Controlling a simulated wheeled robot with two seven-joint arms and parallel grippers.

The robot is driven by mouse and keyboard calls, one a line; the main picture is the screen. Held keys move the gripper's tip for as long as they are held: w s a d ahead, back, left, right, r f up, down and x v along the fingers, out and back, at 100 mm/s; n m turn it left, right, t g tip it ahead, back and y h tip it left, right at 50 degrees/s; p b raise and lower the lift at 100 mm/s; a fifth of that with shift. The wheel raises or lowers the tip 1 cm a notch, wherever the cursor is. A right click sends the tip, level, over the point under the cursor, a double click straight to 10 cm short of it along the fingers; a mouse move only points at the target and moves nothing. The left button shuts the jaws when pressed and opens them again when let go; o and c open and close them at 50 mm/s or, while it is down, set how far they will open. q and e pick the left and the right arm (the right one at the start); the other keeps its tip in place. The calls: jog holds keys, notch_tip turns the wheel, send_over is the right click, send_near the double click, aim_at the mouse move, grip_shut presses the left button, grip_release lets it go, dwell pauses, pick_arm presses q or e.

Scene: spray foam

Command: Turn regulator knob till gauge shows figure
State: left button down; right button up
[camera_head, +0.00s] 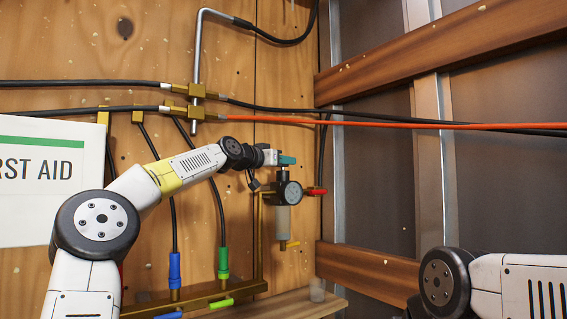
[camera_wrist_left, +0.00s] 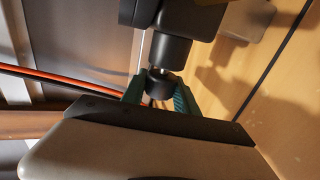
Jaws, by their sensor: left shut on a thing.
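The regulator (camera_head: 283,215) is mounted on the wooden wall, with a round dark gauge (camera_head: 293,192) on its front and a clear bowl below. The gauge reading is too small to make out. My left gripper (camera_head: 287,160) has teal fingertips and is at the top of the regulator. In the left wrist view the left gripper (camera_wrist_left: 160,95) has its fingers on both sides of the black regulator knob (camera_wrist_left: 159,83), shut on it. The fingers hide the knob in the head view. My right gripper is out of view; only part of my right arm shows at lower right.
A red valve handle (camera_head: 316,191) sits just right of the gauge, and a yellow one (camera_head: 291,244) below the bowl. Black hoses and an orange hose (camera_head: 400,122) run above. Blue (camera_head: 174,266) and green (camera_head: 223,262) hose fittings stand at lower left.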

pick_arm(q)
jog(key=shift+f+m+g+h, duration=0.1)
jog(key=shift+m+g+h, duration=1.4)
jog(key=shift+g+h, duration=0.2)
jog(key=shift+m+g+h, duration=0.7)
jog(key=shift+m+g, duration=0.1)
jog(key=shift+g, duration=0.2)
jog(key=c, duration=0.9)
grip_release()
jog(key=shift+d, duration=0.1)
jog(key=shift+c, duration=0.2)
jog(key=shift+v, duration=3.95)
